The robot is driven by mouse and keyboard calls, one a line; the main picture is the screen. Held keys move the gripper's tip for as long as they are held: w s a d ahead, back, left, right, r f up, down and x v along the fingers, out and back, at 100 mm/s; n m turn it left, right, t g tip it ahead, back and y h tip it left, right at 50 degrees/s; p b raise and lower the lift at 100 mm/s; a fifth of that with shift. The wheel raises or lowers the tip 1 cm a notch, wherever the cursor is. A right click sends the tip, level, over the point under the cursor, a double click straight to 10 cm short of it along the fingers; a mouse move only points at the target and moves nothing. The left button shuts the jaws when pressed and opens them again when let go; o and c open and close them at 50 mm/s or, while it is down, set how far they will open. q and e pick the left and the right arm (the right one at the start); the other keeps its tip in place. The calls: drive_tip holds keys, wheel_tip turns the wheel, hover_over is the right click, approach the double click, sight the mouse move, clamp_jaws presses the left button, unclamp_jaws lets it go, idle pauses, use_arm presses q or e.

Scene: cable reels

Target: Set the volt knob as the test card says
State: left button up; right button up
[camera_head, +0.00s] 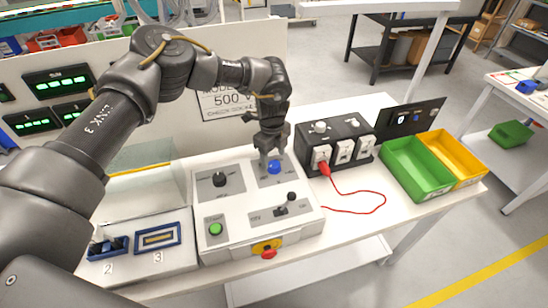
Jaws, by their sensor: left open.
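A white control box (240,243) stands on the bench. It has a black knob (219,179) at its upper left, a blue knob (274,167) at its upper right, a green button (215,228) and a small black lever (281,211). The labels are too small to read, so I cannot tell which knob is marked volt. The card (228,101) behind, partly hidden by my arm, shows "500". My left gripper (270,161) points down, open, right at the blue knob. I cannot tell whether its fingers touch it. My right gripper is not in view.
A black socket box (335,140) with a red plug (324,169) and loose red cable (372,208) stands to the right. Green (420,172) and yellow (462,155) bins lie beyond. A red-and-yellow stop button (268,252) is on the control box's front.

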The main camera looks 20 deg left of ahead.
sight(274, 165)
use_arm(q)
wheel_tip(274, 165, down, 2)
drive_tip(key=shift+s+d+f+p, duration=0.1)
drive_tip(key=shift+d+p, duration=0.05)
drive_tip(key=shift+p, duration=0.15)
drive_tip(key=shift+f, duration=0.65)
drive_tip(key=c, duration=1)
drive_tip(key=shift+m+b, duration=0.4)
drive_tip(key=shift+m, duration=0.1)
drive_tip(key=shift+f+m+b, duration=0.15)
drive_tip(key=shift+m+b, duration=0.85)
drive_tip(key=m+b, duration=0.3)
drive_tip(key=m, duration=0.1)
drive_tip(key=shift+m, duration=0.3)
drive_tip(key=m+b, duration=0.2)
drive_tip(key=m, duration=0.2)
drive_tip(key=m+b, duration=0.1)
drive_tip(key=m, duration=0.3)
drive_tip(key=shift+r, duration=0.2)
drive_tip(key=shift+g+b, duration=0.3)
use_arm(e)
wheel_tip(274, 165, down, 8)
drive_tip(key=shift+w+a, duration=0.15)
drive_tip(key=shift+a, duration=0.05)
use_arm(q)
drive_tip(key=shift+m, duration=0.3)
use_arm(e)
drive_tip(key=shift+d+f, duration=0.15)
